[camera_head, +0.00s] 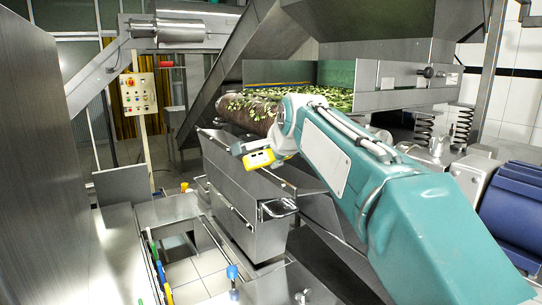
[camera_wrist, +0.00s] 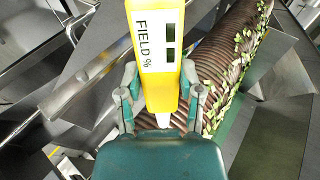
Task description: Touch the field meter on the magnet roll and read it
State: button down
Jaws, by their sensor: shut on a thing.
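The field meter is a yellow box labelled "FIELD %" with two small dark windows. It stands out in the wrist view (camera_wrist: 148,60) and shows small in the head view (camera_head: 258,158). No reading is legible in the windows. My gripper (camera_wrist: 160,84) has its fingers on both sides of the meter and is shut on it. The magnet roll is a brown ribbed cylinder strewn with green leaf bits (camera_wrist: 215,68). In the head view its end (camera_head: 240,110) lies above and left of the meter. I cannot tell whether the meter touches the roll.
A steel chute box with a handle (camera_head: 245,210) stands below the roll. A control panel (camera_head: 138,93) is at the back left. Blue motor housing (camera_head: 525,205) and springs (camera_head: 463,125) are at the right. Metal plates (camera_wrist: 60,95) flank the roll in the wrist view.

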jog(key=shift+w+d, duration=0.2)
jog(key=shift+d, duration=0.05)
dwell(0.9)
jog(key=shift+a, duration=0.1)
dwell(0.8)
jog(key=shift+s+a, duration=0.4)
jog(key=shift+a, duration=0.1)
jog(key=s+a+f, duration=0.1)
jog(key=s+a, duration=0.2)
jog(key=a, duration=0.3)
jog(key=shift+a, duration=0.15)
dwell(0.5)
jog(key=shift+s, duration=0.15)
